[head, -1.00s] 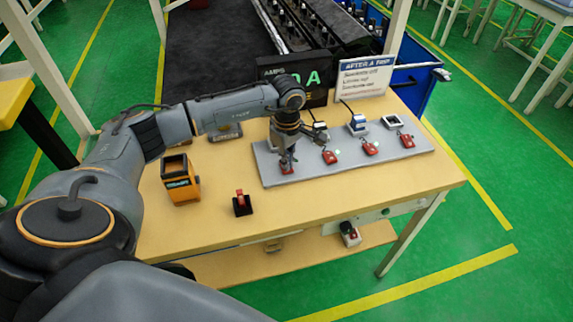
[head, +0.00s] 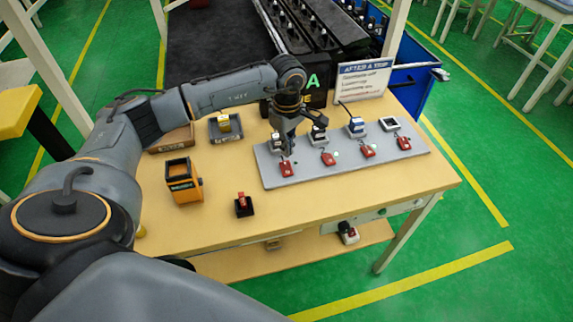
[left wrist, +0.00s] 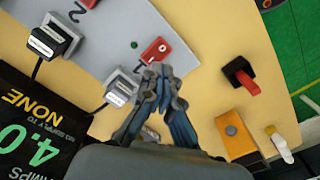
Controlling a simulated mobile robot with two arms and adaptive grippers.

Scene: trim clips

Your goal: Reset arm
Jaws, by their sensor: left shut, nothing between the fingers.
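My left gripper (head: 288,153) is shut and empty, pointing down above the left end of the grey board (head: 300,180). In the left wrist view its fingertips (left wrist: 160,72) come together beside the leftmost red switch (left wrist: 154,51); I cannot tell whether they touch it. That red switch (head: 286,169) sits just below the fingertips in the head view. More red switches stand to the right along the board, such as the second one (head: 328,158) and the rightmost one (head: 404,143). My right gripper is not in view.
An orange box (head: 182,183) and a black-based red switch (head: 243,204) stand on the table left of the board. A tray with a yellow block (head: 224,124) lies behind. A sign (head: 363,80) and a partly hidden display (head: 314,84) stand at the back.

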